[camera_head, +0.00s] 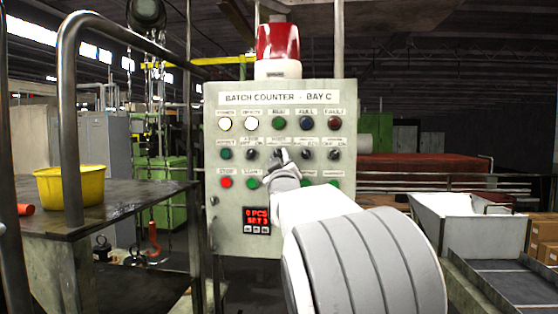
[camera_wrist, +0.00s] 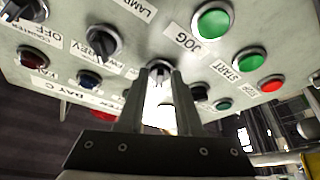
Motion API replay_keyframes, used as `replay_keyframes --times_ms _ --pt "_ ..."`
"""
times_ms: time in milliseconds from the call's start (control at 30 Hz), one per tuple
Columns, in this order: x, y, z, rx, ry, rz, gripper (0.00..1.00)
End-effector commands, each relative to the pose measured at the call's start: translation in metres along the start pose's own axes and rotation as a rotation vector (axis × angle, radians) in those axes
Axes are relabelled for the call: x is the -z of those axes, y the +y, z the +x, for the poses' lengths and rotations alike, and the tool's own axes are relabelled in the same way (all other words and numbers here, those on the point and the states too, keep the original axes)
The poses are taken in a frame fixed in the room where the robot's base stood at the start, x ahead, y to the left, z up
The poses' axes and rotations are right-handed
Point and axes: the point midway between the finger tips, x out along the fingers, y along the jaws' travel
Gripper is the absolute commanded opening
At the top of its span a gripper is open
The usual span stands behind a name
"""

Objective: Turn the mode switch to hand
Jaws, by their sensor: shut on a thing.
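The grey control panel (camera_head: 222,196) is headed "BATCH COUNTER - BAY C" and has a middle row of black rotary switches. My gripper (camera_head: 282,157) is at the middle switch of that row. In the wrist view my gripper (camera_wrist: 158,82) has its two fingers closed on the switch knob (camera_wrist: 159,66), with its top showing between them. The fingers hide most of this knob and its label, so I cannot read its name or setting. The knob beside it (camera_wrist: 103,42) has a label with "REV". Another knob (camera_wrist: 199,91) is on its other side.
A green jog button (camera_wrist: 213,20), a green start button (camera_wrist: 250,62) and a red stop button (camera_wrist: 271,84) are close to my fingers. A red beacon (camera_head: 277,42) tops the panel. A table with a yellow bowl (camera_head: 70,184) stands left; a metal hopper (camera_head: 462,226) stands right.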

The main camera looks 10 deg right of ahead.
Motion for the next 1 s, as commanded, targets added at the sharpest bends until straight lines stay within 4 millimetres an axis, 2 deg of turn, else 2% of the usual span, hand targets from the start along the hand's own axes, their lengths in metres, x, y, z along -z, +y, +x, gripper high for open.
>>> replay_keyframes --times_ms 100,133,267,300,667,767,1000 --pt "0.000 0.000 0.000 -0.001 0.001 -0.001 0.00" --pt "0.000 0.000 0.000 -0.001 0.001 -0.001 0.38" --pt "0.000 0.000 0.000 -0.001 0.001 0.000 0.61" --pt "0.000 0.000 0.000 -0.001 0.001 0.000 0.65" --pt "0.001 0.000 -0.004 -0.001 0.001 0.002 0.65" --pt "0.000 0.000 -0.014 -0.001 0.001 0.003 0.65" --pt "-0.001 -0.001 -0.055 0.000 0.002 0.006 0.65"
